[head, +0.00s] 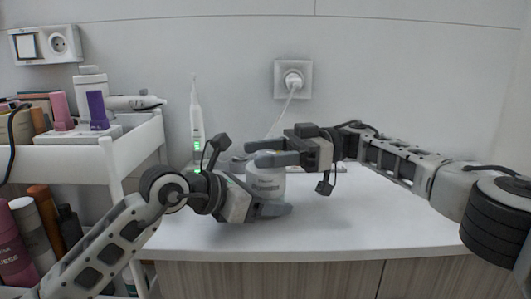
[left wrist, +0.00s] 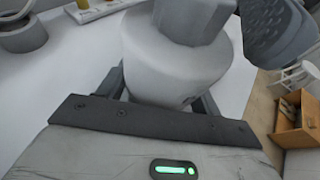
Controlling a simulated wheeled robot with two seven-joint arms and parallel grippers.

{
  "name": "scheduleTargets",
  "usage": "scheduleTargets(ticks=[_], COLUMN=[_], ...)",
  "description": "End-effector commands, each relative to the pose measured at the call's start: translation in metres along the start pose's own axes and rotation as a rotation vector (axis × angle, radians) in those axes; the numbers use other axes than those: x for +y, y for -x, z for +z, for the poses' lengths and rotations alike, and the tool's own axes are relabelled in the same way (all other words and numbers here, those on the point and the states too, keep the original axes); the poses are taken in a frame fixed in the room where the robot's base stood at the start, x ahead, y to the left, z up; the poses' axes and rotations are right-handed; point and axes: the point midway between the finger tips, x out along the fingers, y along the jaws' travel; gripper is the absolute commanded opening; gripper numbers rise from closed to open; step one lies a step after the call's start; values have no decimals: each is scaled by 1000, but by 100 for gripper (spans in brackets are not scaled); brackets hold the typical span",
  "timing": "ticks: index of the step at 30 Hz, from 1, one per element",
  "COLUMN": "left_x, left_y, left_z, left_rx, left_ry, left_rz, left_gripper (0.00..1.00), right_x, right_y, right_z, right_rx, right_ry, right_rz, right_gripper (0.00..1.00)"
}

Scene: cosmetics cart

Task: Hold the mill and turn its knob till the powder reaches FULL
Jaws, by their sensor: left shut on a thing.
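The mill (head: 268,184) is a pale, round jar standing at the middle of the white counter. My left gripper (head: 270,208) is shut around its lower body. In the left wrist view the mill's white body (left wrist: 175,65) sits between the left fingers, with a grey knob (left wrist: 195,18) on top. My right gripper (head: 270,153) is over the mill's top, its two fingers apart at knob height. I cannot tell whether they touch the knob, which they hide in the head view. I cannot make out the powder level or a FULL mark.
A white cart (head: 85,150) with bottles and tubes stands at the left. An electric toothbrush (head: 196,115) stands behind my left arm. A wall socket with a plug (head: 293,80) is behind the mill. The counter's front right (head: 380,225) is clear.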

Motion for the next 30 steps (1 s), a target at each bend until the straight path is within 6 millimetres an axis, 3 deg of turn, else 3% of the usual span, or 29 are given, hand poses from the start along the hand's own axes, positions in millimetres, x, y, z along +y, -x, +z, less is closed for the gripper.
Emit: scheduleTargets(ticks=[8, 21, 30], left_x=[1, 2, 2], left_y=[0, 0, 1], left_z=[0, 0, 0], left_rx=[0, 0, 0], left_ry=[2, 3, 3], left_rz=[3, 4, 4], left_gripper=[32, 32, 32], right_x=[0, 0, 0], right_y=[0, 0, 0], right_z=[-14, -91, -100], right_rx=[0, 0, 0], right_ry=[3, 2, -1], right_rz=[-1, 0, -1], right_gripper=[54, 54, 54])
